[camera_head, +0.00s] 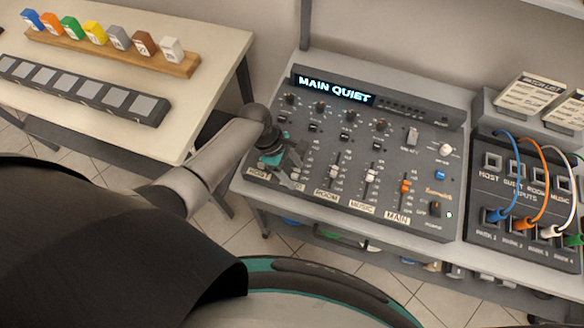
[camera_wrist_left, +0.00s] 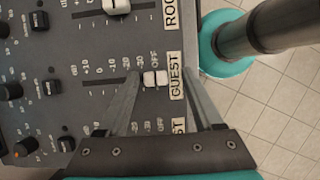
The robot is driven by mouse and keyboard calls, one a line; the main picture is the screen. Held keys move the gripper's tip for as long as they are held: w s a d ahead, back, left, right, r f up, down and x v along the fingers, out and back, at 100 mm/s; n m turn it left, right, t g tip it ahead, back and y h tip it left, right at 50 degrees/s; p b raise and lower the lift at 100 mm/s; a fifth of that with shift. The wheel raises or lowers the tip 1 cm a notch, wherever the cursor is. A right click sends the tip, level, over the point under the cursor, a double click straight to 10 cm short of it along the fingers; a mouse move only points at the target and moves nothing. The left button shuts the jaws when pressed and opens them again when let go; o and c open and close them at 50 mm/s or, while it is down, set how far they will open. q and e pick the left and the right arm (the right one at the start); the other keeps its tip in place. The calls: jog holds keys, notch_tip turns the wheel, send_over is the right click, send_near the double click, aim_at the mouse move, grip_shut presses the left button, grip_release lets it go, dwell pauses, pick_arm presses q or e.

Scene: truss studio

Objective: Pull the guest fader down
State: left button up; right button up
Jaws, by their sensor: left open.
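The guest fader has a small white cap (camera_wrist_left: 155,78) in the left wrist view, in a dark slot near the OFF end of its scale. The white GUEST label (camera_wrist_left: 176,76) is beside that end. My left gripper (camera_wrist_left: 160,72) is open, one finger on each side of the cap; I cannot tell whether either touches it. In the head view my left gripper (camera_head: 287,170) is over the lower left of the grey mixer (camera_head: 400,140) and mostly hides the guest fader. My right gripper is not in view.
The room fader (camera_head: 334,172), music fader (camera_head: 371,175) and orange main fader (camera_head: 405,186) stand to the right. The mixer display (camera_head: 333,88) reads MAIN QUIET. A patch box (camera_head: 480,228) with coloured cables is at the right. A table (camera_head: 205,50) with coloured blocks is at the left.

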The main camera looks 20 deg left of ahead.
pick_arm(q)
jog(key=shift+a+r, duration=0.15)
jog(key=shift+r, duration=0.3)
jog(key=p+v, duration=0.3)
jog(key=v, duration=1.1)
jog(key=shift+a, duration=0.15)
